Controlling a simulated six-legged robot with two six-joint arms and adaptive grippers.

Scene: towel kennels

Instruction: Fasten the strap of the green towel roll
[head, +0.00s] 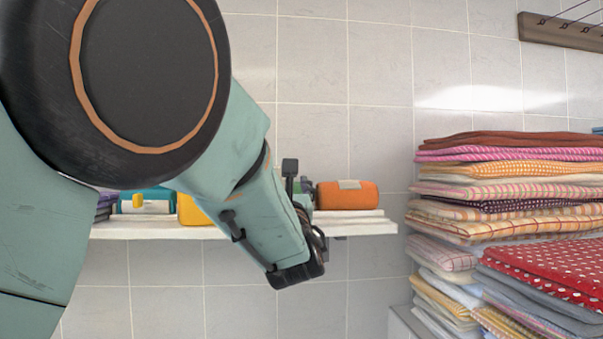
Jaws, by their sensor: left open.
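A small part of the green towel roll (305,186) shows on the white shelf (365,227), just left of the orange roll. My left arm hides most of it, and its strap cannot be made out. My left gripper (307,222) is in front of the shelf at the green roll, open, with its fingers largely hidden by my own wrist. Whether it touches the roll cannot be told. My right gripper is not in view.
An orange roll (352,195) with a pale strap stands right of the green one. Teal (160,198) and yellow (190,211) rolls and purple cloth (106,203) lie on the left. Folded towel stacks (510,185) rise at right. A hook rail (565,32) hangs above.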

